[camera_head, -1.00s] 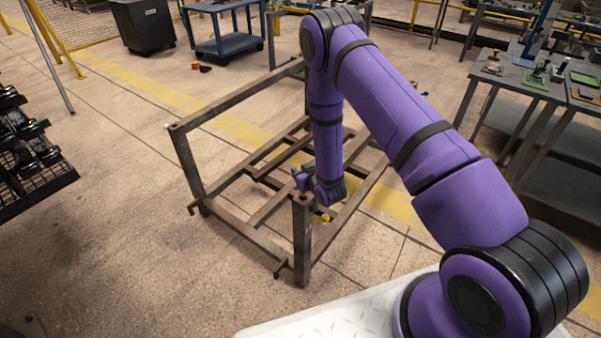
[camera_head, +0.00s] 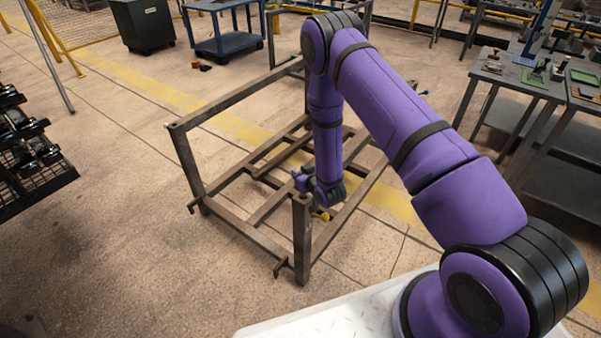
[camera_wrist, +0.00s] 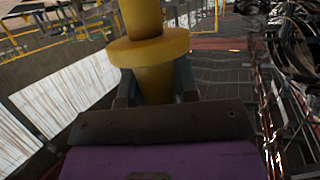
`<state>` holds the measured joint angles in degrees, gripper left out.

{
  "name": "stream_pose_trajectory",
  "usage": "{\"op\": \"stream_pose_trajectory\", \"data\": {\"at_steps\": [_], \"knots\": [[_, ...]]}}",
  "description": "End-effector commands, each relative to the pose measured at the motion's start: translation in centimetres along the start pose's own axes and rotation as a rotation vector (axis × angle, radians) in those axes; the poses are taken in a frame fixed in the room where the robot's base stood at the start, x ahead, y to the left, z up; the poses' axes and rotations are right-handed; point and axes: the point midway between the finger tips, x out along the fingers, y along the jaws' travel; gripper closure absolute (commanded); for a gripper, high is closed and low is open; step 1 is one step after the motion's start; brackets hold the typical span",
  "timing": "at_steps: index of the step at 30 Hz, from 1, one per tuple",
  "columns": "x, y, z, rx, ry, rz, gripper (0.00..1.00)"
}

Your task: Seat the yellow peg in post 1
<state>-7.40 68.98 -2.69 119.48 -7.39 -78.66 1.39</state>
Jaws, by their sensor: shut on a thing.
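The yellow peg (camera_wrist: 155,52) has a wide collar and is gripped below that collar in the wrist view. My gripper (camera_wrist: 156,84) has one dark finger on each side of it. In the head view my gripper (camera_head: 308,188) is low, just behind the top of the near corner post (camera_head: 302,240) of a brown metal rack. A small bit of the yellow peg (camera_head: 322,215) shows just right of that post's top. The post hides part of the gripper, and I cannot tell whether the peg touches it. No post number is readable.
The rack's rails (camera_head: 250,235) and left post (camera_head: 188,165) surround the space under my arm. A black shelf with parts (camera_head: 35,165) stands at the left. A grey worktable (camera_head: 515,80) is at the right. The floor at front left is clear.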

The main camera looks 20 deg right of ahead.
Motion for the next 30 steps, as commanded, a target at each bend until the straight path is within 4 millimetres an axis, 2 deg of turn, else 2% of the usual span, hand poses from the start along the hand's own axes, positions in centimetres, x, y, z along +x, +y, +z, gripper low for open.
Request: {"op": "stream_pose_trajectory", "data": {"at_steps": [30], "knots": [[0.7, 0.0, 1.9, 0.0, 0.002, 0.0, 1.0]]}}
